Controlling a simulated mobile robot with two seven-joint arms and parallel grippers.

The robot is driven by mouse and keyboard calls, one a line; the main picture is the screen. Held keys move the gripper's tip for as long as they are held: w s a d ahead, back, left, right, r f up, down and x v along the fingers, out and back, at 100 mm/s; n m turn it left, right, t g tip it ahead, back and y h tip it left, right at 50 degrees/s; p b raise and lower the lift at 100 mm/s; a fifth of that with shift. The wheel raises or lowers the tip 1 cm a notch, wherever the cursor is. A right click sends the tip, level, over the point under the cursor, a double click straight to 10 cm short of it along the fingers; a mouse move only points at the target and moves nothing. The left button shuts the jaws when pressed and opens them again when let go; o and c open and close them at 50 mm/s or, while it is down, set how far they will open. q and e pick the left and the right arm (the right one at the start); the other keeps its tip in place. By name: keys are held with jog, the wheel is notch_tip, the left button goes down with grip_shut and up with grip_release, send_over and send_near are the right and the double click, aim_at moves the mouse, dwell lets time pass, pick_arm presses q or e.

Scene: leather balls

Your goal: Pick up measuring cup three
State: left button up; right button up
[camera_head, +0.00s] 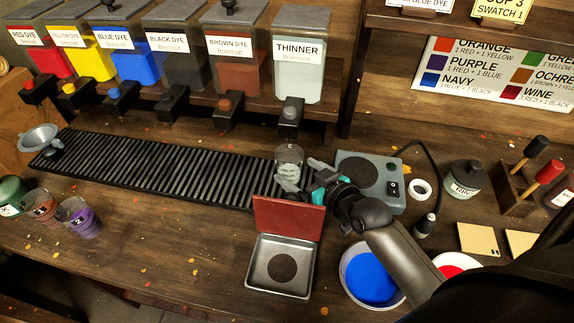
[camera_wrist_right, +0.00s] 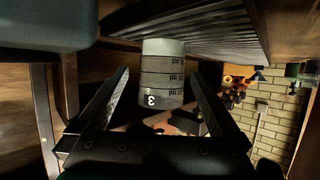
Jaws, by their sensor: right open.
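Measuring cup three (camera_head: 289,156) is a clear cup standing at the right end of the black slatted rack (camera_head: 150,168), below the thinner dispenser. In the right wrist view the cup (camera_wrist_right: 162,72) shows dark bands and a white 3. My right gripper (camera_head: 301,176) is open, with its fingers reaching toward the cup from the front right. In the wrist view the fingers stand on either side of the cup, with visible gaps, so it is not gripped. My left gripper is not in view.
An open box with a red lid (camera_head: 288,219) stands just in front of the gripper. A grey-green device (camera_head: 372,178) is right of it. A bowl of blue dye (camera_head: 371,276) lies below my forearm. Cups one (camera_head: 41,207) and two (camera_head: 78,218) stand at the left.

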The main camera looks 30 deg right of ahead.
jog(key=shift+x, duration=0.8)
jog(key=shift+w+a+f, duration=0.1)
jog(key=shift+w+f, duration=0.15)
jog(key=x, duration=0.1)
jog(key=b+x, duration=0.1)
jog(key=x, duration=0.1)
jog(key=shift+f, duration=0.35)
jog(key=shift+w+a+f+b, duration=0.15)
jog(key=shift+w+f+b, duration=0.15)
jog(key=shift+w, duration=0.35)
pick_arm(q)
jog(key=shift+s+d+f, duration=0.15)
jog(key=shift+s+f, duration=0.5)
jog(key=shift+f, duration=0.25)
pick_arm(e)
jog(key=shift+r, duration=0.1)
jog(key=c, duration=1.5)
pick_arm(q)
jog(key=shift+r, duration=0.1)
pick_arm(e)
jog(key=shift+r, duration=0.15)
